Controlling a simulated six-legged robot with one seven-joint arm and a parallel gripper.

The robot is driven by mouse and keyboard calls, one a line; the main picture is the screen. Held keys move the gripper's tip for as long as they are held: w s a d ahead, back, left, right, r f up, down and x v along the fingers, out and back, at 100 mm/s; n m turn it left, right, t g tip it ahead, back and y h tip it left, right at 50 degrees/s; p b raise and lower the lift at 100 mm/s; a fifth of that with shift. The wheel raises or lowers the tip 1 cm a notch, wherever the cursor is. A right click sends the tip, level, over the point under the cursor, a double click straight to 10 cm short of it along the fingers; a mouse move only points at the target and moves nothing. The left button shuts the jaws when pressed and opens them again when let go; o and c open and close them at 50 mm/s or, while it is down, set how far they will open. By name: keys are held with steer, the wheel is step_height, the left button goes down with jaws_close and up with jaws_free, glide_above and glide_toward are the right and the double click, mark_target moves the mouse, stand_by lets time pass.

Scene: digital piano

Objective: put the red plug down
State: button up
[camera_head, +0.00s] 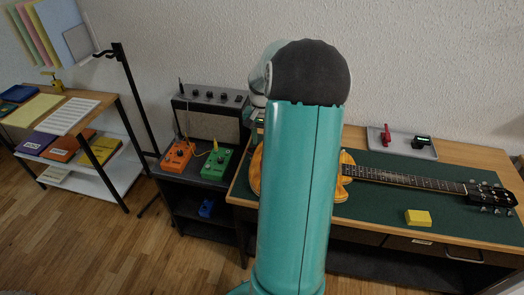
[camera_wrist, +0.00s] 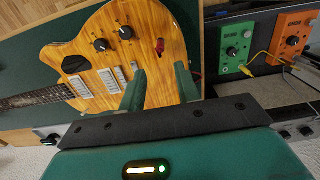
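A small red piece, which looks like the red plug (camera_wrist: 160,46), shows at the edge of the yellow guitar body (camera_wrist: 110,30) in the wrist view. I cannot tell whether it sits in the guitar or lies on it. My gripper (camera_wrist: 160,80) has its two green fingers apart, with nothing held between them. The red piece appears just beyond the fingertips, in line with the gap. In the head view my arm hides the gripper, the red piece and the middle of the guitar (camera_head: 348,180).
The guitar lies on a green mat (camera_head: 380,205) on the desk. A yellow block (camera_head: 418,217) and a grey tray (camera_head: 400,148) with small red and black items are there. Left stand the orange pedal (camera_head: 177,155), green pedal (camera_head: 216,163), amplifier (camera_head: 212,118) and shelf (camera_head: 90,130).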

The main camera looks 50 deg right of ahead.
steer(key=w+a+r+n+t+h, duration=0.1)
steer(key=w+a+r+n, duration=0.15)
steer(key=a+r, duration=0.6)
steer(key=w+a+r+n+h, duration=0.1)
steer(key=a+r+n, duration=0.3)
steer(key=a, duration=0.8)
steer(key=s+a+r+n+t+y, duration=0.1)
steer(key=s+a, duration=0.4)
steer(key=a, duration=0.5)
steer(key=s+a+r+n+t, duration=0.2)
steer(key=s+a+n, duration=0.3)
steer(key=a, duration=0.6)
steer(key=shift+s+r+n+t+y, duration=0.2)
steer(key=shift+s+n+t+y, duration=0.3)
steer(key=shift+t, duration=0.3)
steer(key=shift+s, duration=0.1)
